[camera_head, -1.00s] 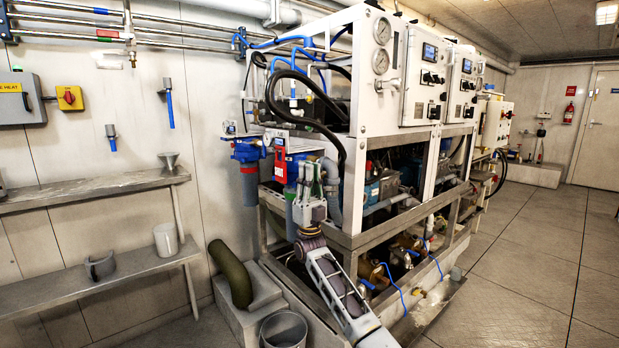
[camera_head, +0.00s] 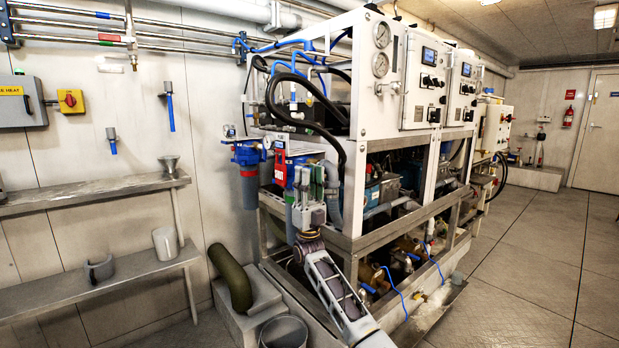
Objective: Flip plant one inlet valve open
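My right gripper (camera_head: 312,180) is raised at the front left corner of the white-framed watermaker plant (camera_head: 357,185). It overlaps the right side of a blue and red filter housing (camera_head: 281,165) and the pipework beside it. Its fingers point up and look close together. I cannot tell whether they are open or shut, or whether they touch anything. I cannot make out the plant one inlet valve for certain; the gripper may hide it. My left gripper is not in view.
A second blue filter housing (camera_head: 247,154) hangs to the left. Black hoses (camera_head: 318,92) loop above the gripper. Steel shelves (camera_head: 90,268) line the left wall. A green pipe elbow (camera_head: 232,275) and a grey bucket (camera_head: 283,332) stand below. The floor (camera_head: 530,260) at right is clear.

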